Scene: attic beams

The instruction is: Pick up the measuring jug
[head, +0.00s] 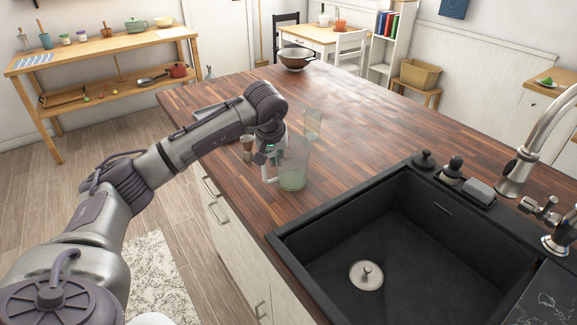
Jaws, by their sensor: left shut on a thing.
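The measuring jug (293,178) is clear, with a greenish base and a pale handle on its left side. It is upright at the near left part of the wooden counter, left of the sink. My left gripper (266,158) reaches down over its handle side and is shut on the jug. The fingertips are small and partly hidden against the handle. I cannot tell whether the jug's base touches the counter. My right gripper is out of view.
The black sink (390,250) opens to the right. The counter's middle (380,120) is clear.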

